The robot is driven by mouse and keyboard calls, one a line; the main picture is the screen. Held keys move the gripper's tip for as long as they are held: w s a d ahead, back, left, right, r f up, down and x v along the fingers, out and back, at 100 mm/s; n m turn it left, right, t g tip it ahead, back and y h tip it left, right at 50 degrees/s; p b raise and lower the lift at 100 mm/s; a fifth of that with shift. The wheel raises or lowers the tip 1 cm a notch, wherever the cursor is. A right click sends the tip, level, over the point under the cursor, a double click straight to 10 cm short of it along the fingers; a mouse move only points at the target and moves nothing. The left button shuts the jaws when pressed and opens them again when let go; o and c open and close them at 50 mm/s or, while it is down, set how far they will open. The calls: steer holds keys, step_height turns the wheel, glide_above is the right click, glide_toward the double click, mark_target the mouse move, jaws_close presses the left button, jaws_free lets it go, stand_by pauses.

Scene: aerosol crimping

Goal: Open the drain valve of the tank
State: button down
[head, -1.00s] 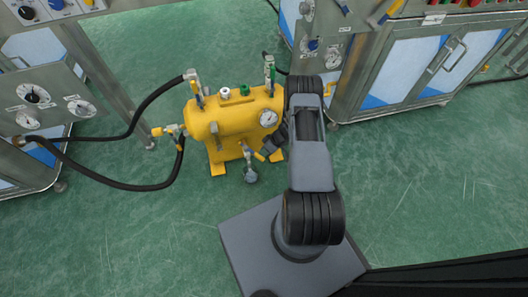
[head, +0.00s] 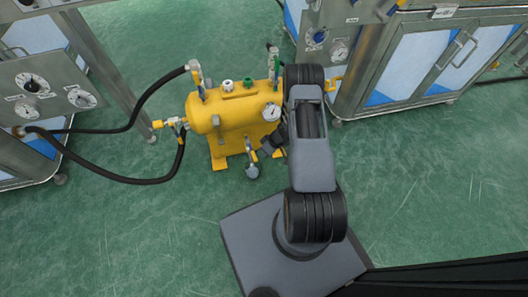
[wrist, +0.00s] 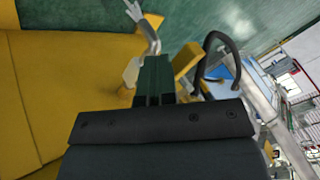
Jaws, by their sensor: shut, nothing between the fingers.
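The yellow tank (head: 232,122) stands on the floor left of my arm in the head view, with a round gauge on its right end. Its drain valve (head: 251,160) hangs at the lower front, a small metal fitting with a yellow handle. My gripper (head: 268,146) is just right of the valve, low by the tank, partly covered by my arm. In the wrist view the tank (wrist: 50,90) fills the left side. My gripper (wrist: 154,78) shows shut and empty, close to a bent metal pipe (wrist: 149,35) and a yellow handle-like piece (wrist: 187,60). Contact cannot be told.
Black hoses (head: 118,180) run from the tank's left side to a steel cabinet (head: 40,90). Another cabinet with blue-white doors (head: 410,70) stands at the back right. The green floor (head: 130,235) in front of the tank is clear.

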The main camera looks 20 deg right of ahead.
steer(key=shift+s+a+b, duration=0.2)
steer(key=shift+a+b, duration=0.25)
steer(key=shift+a, duration=0.1)
steer(key=shift+s+a+b, duration=0.15)
steer(key=shift+a+b, duration=0.3)
steer(key=shift+a, duration=0.2)
steer(key=s+d+r+p, duration=0.2)
steer(key=s+d+r, duration=0.3)
steer(key=d+r, duration=0.3)
steer(key=shift+d+p, duration=0.3)
steer(key=shift+d, duration=0.2)
